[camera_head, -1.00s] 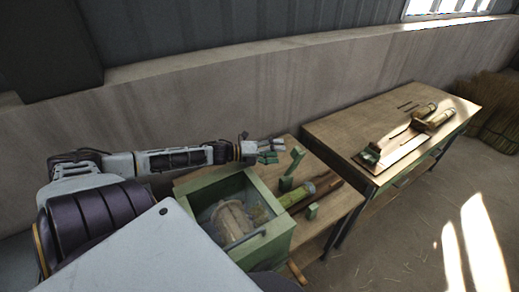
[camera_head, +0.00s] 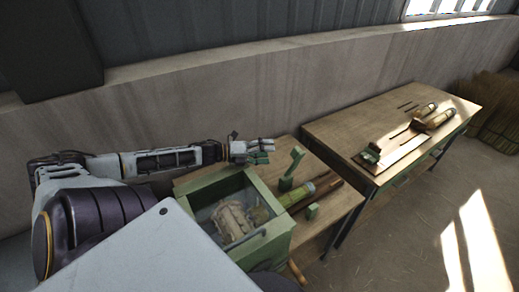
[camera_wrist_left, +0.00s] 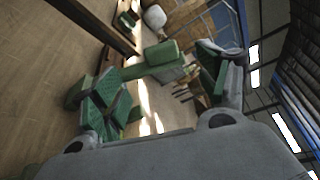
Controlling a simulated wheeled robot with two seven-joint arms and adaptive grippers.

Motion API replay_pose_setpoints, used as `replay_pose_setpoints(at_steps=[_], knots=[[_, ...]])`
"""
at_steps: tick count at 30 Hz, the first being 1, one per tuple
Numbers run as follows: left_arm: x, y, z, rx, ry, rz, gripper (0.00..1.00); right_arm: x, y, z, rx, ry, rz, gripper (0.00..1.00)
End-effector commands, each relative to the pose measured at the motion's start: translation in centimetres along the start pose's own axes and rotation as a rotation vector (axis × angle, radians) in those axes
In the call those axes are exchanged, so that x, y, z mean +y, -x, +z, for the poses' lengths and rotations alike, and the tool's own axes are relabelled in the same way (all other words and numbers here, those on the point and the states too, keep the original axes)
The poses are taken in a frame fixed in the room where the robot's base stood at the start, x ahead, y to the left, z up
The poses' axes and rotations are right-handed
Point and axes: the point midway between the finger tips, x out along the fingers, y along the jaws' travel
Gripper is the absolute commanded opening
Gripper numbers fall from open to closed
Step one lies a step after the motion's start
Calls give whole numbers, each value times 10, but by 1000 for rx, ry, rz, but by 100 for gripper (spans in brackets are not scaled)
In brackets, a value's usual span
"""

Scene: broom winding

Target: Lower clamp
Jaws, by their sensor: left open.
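The green clamp (camera_head: 292,168) stands on the near bench, its arm tilted up with a block-shaped end at the top. My left gripper (camera_head: 259,151) is just left of the clamp's raised end, open and apart from it in the head view. In the left wrist view, the green-padded fingers of the left gripper (camera_wrist_left: 160,88) are spread wide with nothing held. A green block-ended arm that looks like the clamp (camera_wrist_left: 162,54) shows beyond and between them. The lower part of the clamp is partly hidden there. My right gripper is not in view.
A green-framed box (camera_head: 262,243) with a mechanism inside stands left of the clamp. A green-banded broom handle or bundle (camera_head: 305,193) lies right of it, beside a small green block (camera_head: 312,211). A second bench (camera_head: 345,125) holds tools. A wall rises behind.

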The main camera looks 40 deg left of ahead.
Motion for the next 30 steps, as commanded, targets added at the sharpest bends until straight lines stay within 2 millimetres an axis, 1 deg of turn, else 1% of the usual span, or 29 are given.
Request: replay_pose_setpoints(at_steps=[9, 15, 28, 29, 30], knots=[[1, 15, 0, 0, 1, 0, 75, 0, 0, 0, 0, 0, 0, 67], [0, 22, 0, 0, 1, 0, 75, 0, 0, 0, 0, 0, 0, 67], [0, 25, 0, 0, 0, 0, 75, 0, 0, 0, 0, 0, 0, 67], [0, 25, 0, 0, 0, 0, 75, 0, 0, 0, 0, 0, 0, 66], [0, 25, 0, 0, 0, 0, 75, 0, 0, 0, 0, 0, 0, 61]])
